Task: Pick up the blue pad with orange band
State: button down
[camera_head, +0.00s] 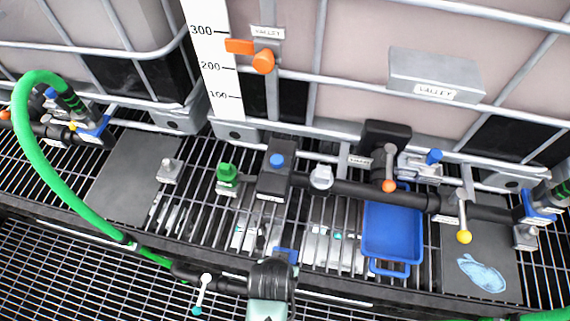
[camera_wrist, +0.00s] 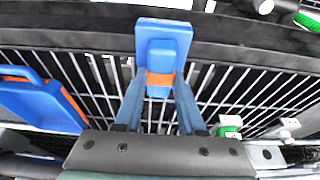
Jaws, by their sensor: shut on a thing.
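The blue pad with its orange band (camera_wrist: 163,42) is at the top centre of the wrist view. Its orange band shows at its lower end, between the two blue-grey fingers. My gripper (camera_wrist: 159,78) is shut on it. In the head view my gripper (camera_head: 272,264) is at the bottom centre, over the dark front edge of the grating. A small blue part of the pad (camera_head: 286,255) shows just beyond it; the rest is hidden by the gripper.
A blue tray (camera_head: 392,236) lies on the grating to the right, under a black pipe (camera_head: 350,190) with several valves. A green hose (camera_head: 58,178) curves at left. Caged totes stand behind. A dark plate (camera_head: 125,178) at left is mostly bare.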

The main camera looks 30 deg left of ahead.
jog(key=s+d, duration=0.2)
jog(key=s, duration=0.5)
jog(key=shift+s+b, duration=0.2)
jog(key=shift+b, duration=0.2)
